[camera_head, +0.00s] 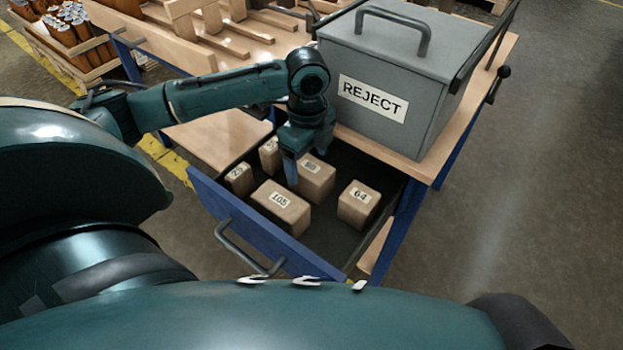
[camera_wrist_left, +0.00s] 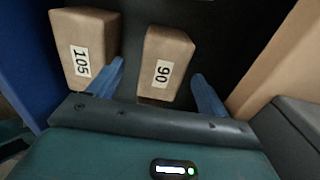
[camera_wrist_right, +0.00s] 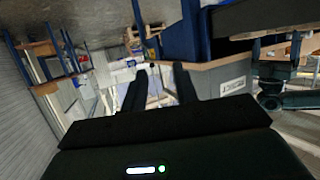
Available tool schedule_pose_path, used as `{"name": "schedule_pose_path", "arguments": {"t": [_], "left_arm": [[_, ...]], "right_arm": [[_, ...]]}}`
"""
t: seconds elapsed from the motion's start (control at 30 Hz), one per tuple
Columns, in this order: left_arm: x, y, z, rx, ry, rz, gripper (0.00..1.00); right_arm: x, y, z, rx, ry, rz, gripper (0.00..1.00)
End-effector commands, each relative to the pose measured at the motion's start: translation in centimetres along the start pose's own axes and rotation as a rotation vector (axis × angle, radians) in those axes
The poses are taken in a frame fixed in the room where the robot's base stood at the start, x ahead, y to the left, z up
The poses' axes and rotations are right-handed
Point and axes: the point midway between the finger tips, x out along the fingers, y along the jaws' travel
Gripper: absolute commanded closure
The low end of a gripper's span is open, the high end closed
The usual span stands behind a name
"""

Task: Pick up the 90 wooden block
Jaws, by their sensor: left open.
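The 90 block (camera_wrist_left: 166,62) is a tan wooden block with a white label. It lies in the open drawer, and in the head view the block (camera_head: 318,182) is partly hidden by my left gripper (camera_head: 306,166). In the left wrist view, my left gripper (camera_wrist_left: 158,70) is open, one blue finger on each side of the near part of the 90 block. The left finger is between it and the 105 block (camera_wrist_left: 84,40). I cannot tell whether either finger touches. My right gripper (camera_wrist_right: 159,68) shows only in its wrist view, open and empty, away from the drawer.
The drawer (camera_head: 238,222) also holds the 105 block (camera_head: 281,207), the 64 block (camera_head: 358,205) and two smaller blocks at the back left. A grey REJECT bin (camera_head: 440,75) stands on the bench above. The drawer's front right is bare.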

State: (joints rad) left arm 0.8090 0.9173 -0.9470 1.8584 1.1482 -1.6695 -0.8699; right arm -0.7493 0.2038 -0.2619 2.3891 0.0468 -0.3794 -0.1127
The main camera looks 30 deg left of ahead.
Motion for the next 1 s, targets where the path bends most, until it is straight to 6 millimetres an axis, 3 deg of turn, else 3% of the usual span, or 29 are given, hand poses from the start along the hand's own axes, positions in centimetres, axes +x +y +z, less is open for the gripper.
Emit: {"name": "schedule_pose_path", "arguments": {"t": [0.27,0.43,0.57,0.83,1.0], "left_arm": [[2.0,-0.1,-0.1,0.002,0.000,0.000,0.22],[4.5,-0.2,-0.4,0.002,0.001,0.001,0.22],[6.2,-0.2,-0.4,0.002,-0.001,0.000,0.22],[6.3,-0.2,-0.4,0.002,0.000,-0.001,0.23],[6.3,-0.2,-0.4,0.002,-0.001,-0.001,0.37]], "right_arm": [[0.5,-0.2,0.8,-0.017,-0.007,-0.008,0.71],[1.1,-0.5,1.9,-0.042,-0.004,-0.011,0.71],[1.6,-0.4,1.3,-0.070,0.059,-0.007,0.71],[1.5,-0.4,1.1,-0.071,0.071,-0.005,0.71],[1.5,-0.4,1.1,-0.070,0.070,-0.004,0.71]]}}
